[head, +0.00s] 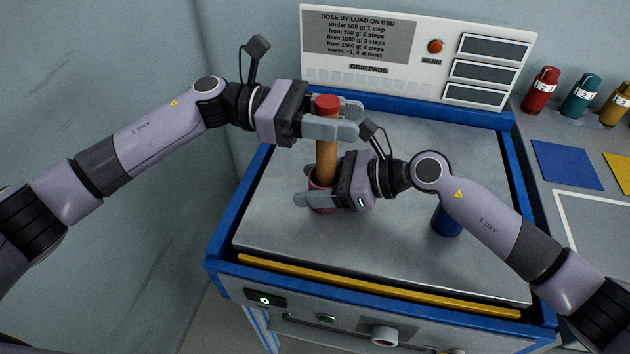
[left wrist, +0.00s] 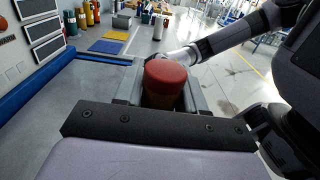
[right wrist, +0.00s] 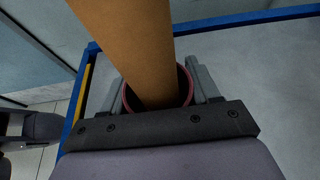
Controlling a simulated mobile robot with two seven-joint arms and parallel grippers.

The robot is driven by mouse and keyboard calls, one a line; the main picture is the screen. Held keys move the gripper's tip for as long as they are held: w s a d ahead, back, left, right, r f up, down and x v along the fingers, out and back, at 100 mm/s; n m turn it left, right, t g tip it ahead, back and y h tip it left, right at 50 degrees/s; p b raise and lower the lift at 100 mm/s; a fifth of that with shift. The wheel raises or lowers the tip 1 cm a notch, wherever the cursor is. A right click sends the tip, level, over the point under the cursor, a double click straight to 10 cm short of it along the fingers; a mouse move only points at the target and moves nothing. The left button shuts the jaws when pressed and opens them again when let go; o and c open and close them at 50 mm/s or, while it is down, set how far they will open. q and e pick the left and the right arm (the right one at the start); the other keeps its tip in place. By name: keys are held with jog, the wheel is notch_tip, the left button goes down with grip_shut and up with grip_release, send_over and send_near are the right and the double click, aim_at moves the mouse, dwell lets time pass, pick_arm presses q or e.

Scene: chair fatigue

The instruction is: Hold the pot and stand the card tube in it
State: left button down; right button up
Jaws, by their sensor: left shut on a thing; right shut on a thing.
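The card tube (head: 327,160) is brown with a red cap and stands about upright. My left gripper (head: 336,117) is shut around its upper part, just under the cap. The cap (left wrist: 166,78) fills the gap between the fingers in the left wrist view. The dark red pot (head: 315,184) is on the grey bed, and my right gripper (head: 318,192) is shut on it. In the right wrist view the tube (right wrist: 135,45) runs down inside the pot's rim (right wrist: 188,86). The tube's lower end is hidden, so I cannot tell whether it touches the bottom.
The grey bed (head: 400,255) has a blue frame and a yellow strip (head: 370,286) at the front. A blue cylinder (head: 446,222) stands on it, partly behind my right arm. A sign panel (head: 415,50) rises at the back. Bottles (head: 541,90) and coloured mats (head: 566,164) are at the right.

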pick_arm(q)
jog(key=shift+s+f, duration=0.15)
jog(key=shift+f, duration=0.1)
jog(key=c, duration=0.6)
grip_release()
jog(key=a, duration=0.4)
jog(key=w+a, duration=0.1)
jog(key=a, duration=0.2)
jog(key=w+a, duration=0.1)
jog(key=a, duration=0.3)
jog(key=shift+w+a, duration=0.2)
jog(key=shift+a, duration=0.15)
pick_arm(e)
jog(key=o, duration=1.1)
jog(key=shift+o, duration=0.2)
